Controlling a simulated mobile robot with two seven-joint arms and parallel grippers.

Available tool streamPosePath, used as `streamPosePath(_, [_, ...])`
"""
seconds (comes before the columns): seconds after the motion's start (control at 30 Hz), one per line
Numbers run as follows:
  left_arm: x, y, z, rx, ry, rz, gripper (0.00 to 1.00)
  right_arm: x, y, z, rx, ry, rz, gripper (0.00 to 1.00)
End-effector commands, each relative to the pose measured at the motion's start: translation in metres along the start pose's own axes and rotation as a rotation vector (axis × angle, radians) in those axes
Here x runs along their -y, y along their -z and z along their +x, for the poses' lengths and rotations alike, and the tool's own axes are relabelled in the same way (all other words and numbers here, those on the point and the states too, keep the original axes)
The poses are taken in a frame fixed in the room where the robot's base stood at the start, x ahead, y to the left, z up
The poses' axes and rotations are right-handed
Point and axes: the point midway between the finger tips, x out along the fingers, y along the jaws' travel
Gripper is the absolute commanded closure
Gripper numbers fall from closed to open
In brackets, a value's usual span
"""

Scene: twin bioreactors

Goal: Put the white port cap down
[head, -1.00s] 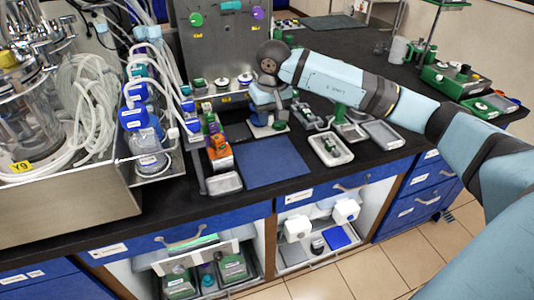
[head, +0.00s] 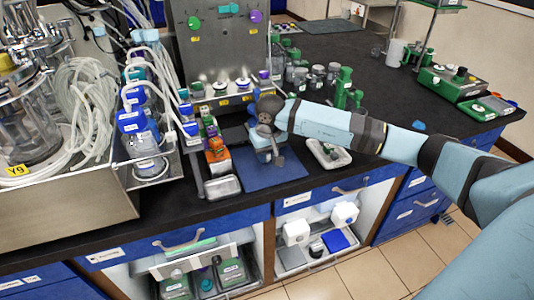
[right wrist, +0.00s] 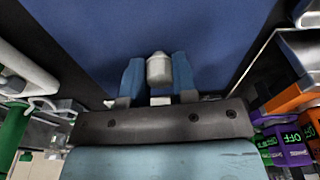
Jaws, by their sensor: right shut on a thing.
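The white port cap (right wrist: 158,69) shows in the right wrist view as a small, pale rounded piece between the two blue fingers of my right gripper (right wrist: 160,80). The fingers are shut on it. Behind it the blue mat (right wrist: 150,25) fills the top of that view; I cannot tell whether the cap touches it. In the head view my right gripper (head: 278,158) is over the back part of the blue mat (head: 268,180), and its wrist hides the cap. My left gripper is not in view.
A small metal tray (head: 222,187) stands left of the mat, with orange and green items (head: 217,155) behind it. A white tray (head: 328,154) with small parts lies to the right. The grey panel (head: 222,50) stands behind. The mat's front is clear.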

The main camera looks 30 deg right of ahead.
Motion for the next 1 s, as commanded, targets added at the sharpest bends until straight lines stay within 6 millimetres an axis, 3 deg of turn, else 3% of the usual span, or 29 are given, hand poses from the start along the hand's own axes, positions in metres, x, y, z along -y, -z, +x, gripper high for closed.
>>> streamPosePath(0.17, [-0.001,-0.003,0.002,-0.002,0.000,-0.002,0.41,0.000,-0.001,0.005,0.000,-0.001,0.000,0.99])
streamPosePath(0.2, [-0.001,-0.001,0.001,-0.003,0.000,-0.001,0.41,0.000,-0.001,0.004,0.001,-0.001,0.000,0.67])
streamPosePath(0.3, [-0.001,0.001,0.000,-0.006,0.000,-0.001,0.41,0.000,-0.001,0.003,0.001,-0.001,0.000,0.48])
streamPosePath(0.67, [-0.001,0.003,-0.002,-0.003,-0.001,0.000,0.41,0.000,0.000,-0.004,0.000,0.000,0.000,0.48])
streamPosePath(1.0, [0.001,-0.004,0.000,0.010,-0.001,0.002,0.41,0.000,0.001,-0.071,-0.003,-0.001,0.000,0.48])
